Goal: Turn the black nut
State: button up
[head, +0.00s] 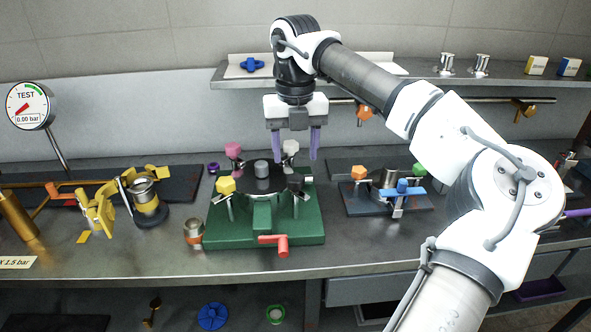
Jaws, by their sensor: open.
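The black nut (295,183) sits on a post at the front right of the round dark lid on the green base (222,232). A yellow nut (226,186), a pink nut (233,150) and a white nut (290,147) sit on the other posts around the lid. A grey knob (262,168) stands at the lid's middle. My gripper (295,151) points down above the rear right of the lid. Its two purple fingers are open and apart, with the white nut appearing between them in the picture. The black nut is below the fingers, clear of them.
A red handle (275,244) sticks out at the green base's front. A small metal cup (193,233) stands to its left. A blue clamp fixture (370,205) with an orange knob is to the right. A shelf (430,80) runs behind my gripper. The front counter strip is mostly clear.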

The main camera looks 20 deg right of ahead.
aim_at(295, 178)
notch_tip(295, 178, up, 8)
jog(key=shift+f, duration=0.2)
dwell(0.5)
